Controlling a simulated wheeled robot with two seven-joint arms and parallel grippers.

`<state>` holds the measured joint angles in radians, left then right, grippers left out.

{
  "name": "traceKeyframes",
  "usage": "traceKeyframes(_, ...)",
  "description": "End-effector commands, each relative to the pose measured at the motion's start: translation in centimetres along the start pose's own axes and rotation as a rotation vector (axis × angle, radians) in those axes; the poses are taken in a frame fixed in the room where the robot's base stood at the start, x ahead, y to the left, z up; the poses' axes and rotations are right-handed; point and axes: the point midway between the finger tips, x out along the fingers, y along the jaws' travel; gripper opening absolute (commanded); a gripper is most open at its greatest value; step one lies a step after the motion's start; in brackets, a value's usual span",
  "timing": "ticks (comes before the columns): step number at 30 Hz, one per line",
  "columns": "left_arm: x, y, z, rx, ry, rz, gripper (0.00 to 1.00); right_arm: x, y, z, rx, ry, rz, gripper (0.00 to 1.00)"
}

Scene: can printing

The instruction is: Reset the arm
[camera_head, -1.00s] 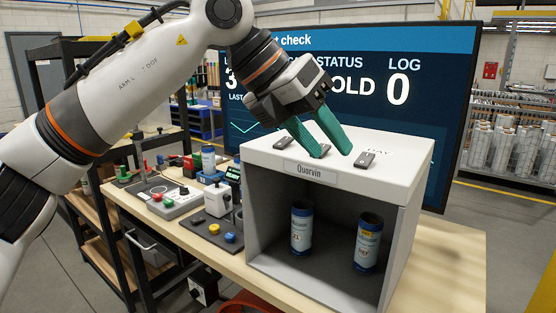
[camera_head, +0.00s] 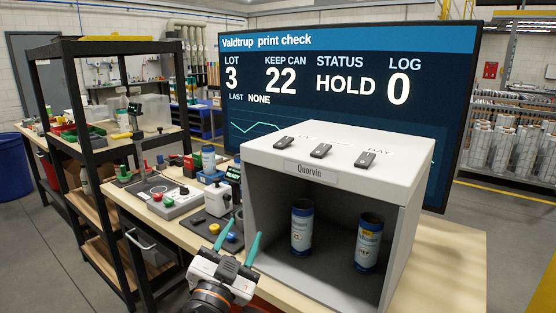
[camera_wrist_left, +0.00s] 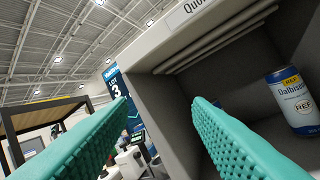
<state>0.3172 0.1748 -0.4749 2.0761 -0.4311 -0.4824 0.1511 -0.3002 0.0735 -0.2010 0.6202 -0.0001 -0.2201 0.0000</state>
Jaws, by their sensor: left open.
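My left gripper (camera_head: 237,244) has green fingers and is in the lower middle of the head view, in front of the workbench and left of the grey box's opening. Its fingers are apart with nothing between them; in the left wrist view they also show apart (camera_wrist_left: 160,110). The grey box labelled Quorvin (camera_head: 310,170) stands to its right. Two blue and white cans stand upright inside, a left one (camera_head: 302,230) and a right one (camera_head: 367,245). One can with a REF label (camera_wrist_left: 297,101) shows in the left wrist view. My right gripper is not in view.
Button panels (camera_head: 165,197) and a small press (camera_head: 217,195) stand on the bench left of the box. A black shelf rack (camera_head: 95,140) is at left, and a large screen (camera_head: 345,80) stands behind, reading HOLD.

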Motion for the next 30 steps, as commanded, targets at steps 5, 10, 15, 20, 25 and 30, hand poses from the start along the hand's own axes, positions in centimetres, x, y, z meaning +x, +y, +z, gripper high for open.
traceKeyframes(5, -8.8, -1.0, -11.1, -0.159, 0.474, -0.005, 0.45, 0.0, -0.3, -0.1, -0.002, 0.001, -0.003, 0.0)
traceKeyframes(10, -19.4, -2.8, -17.8, -0.269, 0.879, -0.052, 0.45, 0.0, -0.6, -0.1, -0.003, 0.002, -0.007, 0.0)
traceKeyframes(15, -27.9, -4.2, -20.2, -0.331, 1.163, -0.109, 0.45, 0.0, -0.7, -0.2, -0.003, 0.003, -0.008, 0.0)
traceKeyframes(20, -33.9, -5.1, -20.7, -0.369, 1.348, -0.16, 0.45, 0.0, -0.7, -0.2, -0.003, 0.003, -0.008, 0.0)
traceKeyframes(25, -39.3, -5.8, -20.3, -0.401, 1.513, -0.21, 0.45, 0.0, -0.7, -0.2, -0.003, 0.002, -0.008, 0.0)
traceKeyframes(30, -41.8, -7.0, -21.9, -0.414, 1.598, -0.241, 0.45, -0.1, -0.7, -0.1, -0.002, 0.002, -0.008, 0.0)
